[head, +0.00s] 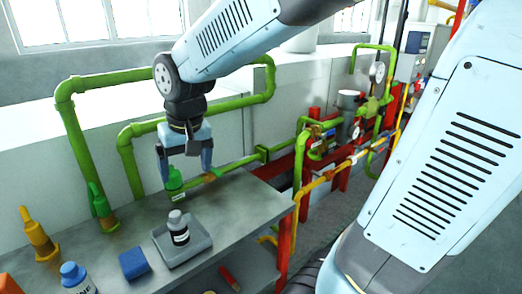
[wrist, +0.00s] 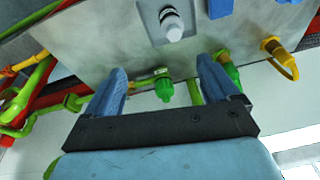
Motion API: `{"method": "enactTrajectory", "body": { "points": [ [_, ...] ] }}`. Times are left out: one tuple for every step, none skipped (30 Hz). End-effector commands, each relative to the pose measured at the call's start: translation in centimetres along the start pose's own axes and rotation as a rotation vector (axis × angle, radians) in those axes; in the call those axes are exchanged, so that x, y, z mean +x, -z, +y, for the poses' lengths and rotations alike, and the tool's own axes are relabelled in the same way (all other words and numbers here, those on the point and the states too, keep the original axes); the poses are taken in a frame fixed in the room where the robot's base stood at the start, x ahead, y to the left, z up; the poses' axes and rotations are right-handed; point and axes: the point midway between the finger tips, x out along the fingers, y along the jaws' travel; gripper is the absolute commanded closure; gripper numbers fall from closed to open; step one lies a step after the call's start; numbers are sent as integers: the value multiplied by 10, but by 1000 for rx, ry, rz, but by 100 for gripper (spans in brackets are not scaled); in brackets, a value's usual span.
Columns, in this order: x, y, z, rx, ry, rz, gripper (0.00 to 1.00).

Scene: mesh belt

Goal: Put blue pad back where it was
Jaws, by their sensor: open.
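The blue pad (head: 134,263) lies flat on the grey table, left of the grey tray, in the head view. Part of it shows at the top edge of the wrist view (wrist: 220,8). My gripper (head: 187,178) is open and points down over the far part of the table, well away from the pad. Its two blue fingers also show in the wrist view (wrist: 162,66), with nothing held between them. A green bottle (head: 174,185) stands in line with the gap between the fingers. I cannot tell whether the fingers reach down around it.
The grey tray (head: 205,241) holds a dark bottle with a white cap (head: 178,228). A second green bottle (head: 103,208), a yellow bottle (head: 38,235) and a blue-capped bottle (head: 76,278) stand at the left. Green pipes (head: 85,150) run behind the table.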

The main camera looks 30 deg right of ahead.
Motion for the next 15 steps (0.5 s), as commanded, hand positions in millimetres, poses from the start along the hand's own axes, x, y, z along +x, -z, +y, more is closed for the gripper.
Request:
{"method": "enactTrajectory", "body": {
  "points": [
    [-11, -6, 15, 17, -3, 28, 12],
    [-16, -10, 23, 23, -5, 43, 12],
    [-23, -15, 33, 31, -8, 62, 12],
    [-28, -20, 40, 35, -11, 76, 12],
    [-34, -24, 47, 42, -15, 90, 12],
    [-40, -30, 56, 49, -20, 110, 12],
    [-44, -35, 62, 54, -25, 123, 12],
    [-48, -40, 69, 59, -30, 136, 12],
    [-54, -48, 77, 67, -37, 155, 12],
    [-58, -53, 82, 71, -43, 169, 12],
    [-61, -59, 87, 76, -49, 181, 12],
    [-66, -65, 93, 82, -57, 197, 12],
    [-68, -70, 97, 85, -63, 208, 12],
    [-71, -75, 101, 89, -68, 218, 12],
    [-73, -80, 105, 92, -75, 230, 12]
  ]
}}
